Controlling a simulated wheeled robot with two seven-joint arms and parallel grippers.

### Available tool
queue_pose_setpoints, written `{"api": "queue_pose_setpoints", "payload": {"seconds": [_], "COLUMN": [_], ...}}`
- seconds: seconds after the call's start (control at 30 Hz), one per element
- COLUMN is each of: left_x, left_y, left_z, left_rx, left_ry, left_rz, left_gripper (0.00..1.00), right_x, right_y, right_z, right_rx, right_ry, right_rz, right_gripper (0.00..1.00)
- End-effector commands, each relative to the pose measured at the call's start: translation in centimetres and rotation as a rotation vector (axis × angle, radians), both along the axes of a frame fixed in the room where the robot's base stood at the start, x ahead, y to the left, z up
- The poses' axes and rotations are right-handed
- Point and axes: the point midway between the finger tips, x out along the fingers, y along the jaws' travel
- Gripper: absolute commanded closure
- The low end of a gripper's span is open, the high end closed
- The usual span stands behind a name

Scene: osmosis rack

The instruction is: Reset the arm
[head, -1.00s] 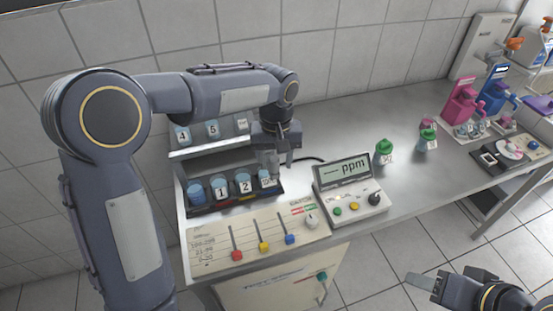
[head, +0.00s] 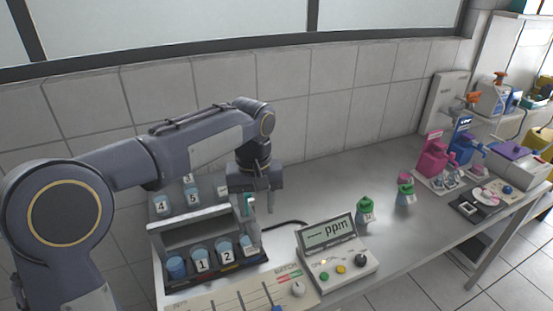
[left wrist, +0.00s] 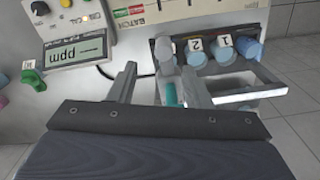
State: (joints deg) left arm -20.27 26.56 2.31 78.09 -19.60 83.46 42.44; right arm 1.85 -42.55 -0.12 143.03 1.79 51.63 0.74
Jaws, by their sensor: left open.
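My left gripper (head: 257,205) is above the right end of the front rack (head: 208,284), with its fingers pointing down. In the left wrist view its two fingers (left wrist: 160,85) are spread apart. A narrow teal piece (left wrist: 171,94) shows between them, near the right finger; I cannot tell whether it touches. The rack holds blue-capped bottles, among them bottle 1 (head: 200,262) and bottle 2 (head: 227,255). The rightmost bottle (head: 248,245) stands below the gripper. My right gripper is out of view.
The ppm meter (head: 327,232) stands right of the rack, and the batch panel (head: 240,296) lies in front. Bottles 4 (head: 160,205) and 5 (head: 193,196) stand behind. Green-capped bottles (head: 365,210) and pink and blue dispensers (head: 434,155) are farther right.

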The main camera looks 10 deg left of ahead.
Motion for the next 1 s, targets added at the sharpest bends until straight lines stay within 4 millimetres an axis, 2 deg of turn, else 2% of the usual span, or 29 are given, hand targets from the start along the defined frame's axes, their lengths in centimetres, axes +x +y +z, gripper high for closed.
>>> {"api": "queue_pose_setpoints", "payload": {"seconds": [0.13, 0.23, 0.4, 0.5, 0.7, 0.83, 1.0], "left_x": [-0.9, -3.2, -9.7, -13.9, -20.9, -23.4, -24.6], "left_y": [1.1, 3.3, 7.4, 8.8, 9.5, 9.1, 8.7], "left_z": [0.4, 1.2, 1.4, 0.7, -2.2, -4.0, -5.2], "left_rx": [-0.022, -0.068, -0.176, -0.228, -0.286, -0.293, -0.293], "left_ry": [-0.013, -0.045, -0.150, -0.230, -0.395, -0.474, -0.517], "left_rz": [-0.006, -0.024, -0.071, -0.093, -0.119, -0.127, -0.133], "left_gripper": [0.55, 0.55, 0.55, 0.55, 0.55, 0.55, 0.55], "right_x": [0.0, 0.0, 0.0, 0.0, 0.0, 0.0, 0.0], "right_y": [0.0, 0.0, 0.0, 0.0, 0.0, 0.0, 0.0], "right_z": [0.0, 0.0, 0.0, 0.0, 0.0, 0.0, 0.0], "right_rx": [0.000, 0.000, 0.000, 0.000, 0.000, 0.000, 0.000], "right_ry": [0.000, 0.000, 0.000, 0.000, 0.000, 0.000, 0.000], "right_rz": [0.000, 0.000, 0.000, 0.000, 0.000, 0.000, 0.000], "right_gripper": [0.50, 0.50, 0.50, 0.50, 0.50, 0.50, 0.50]}}
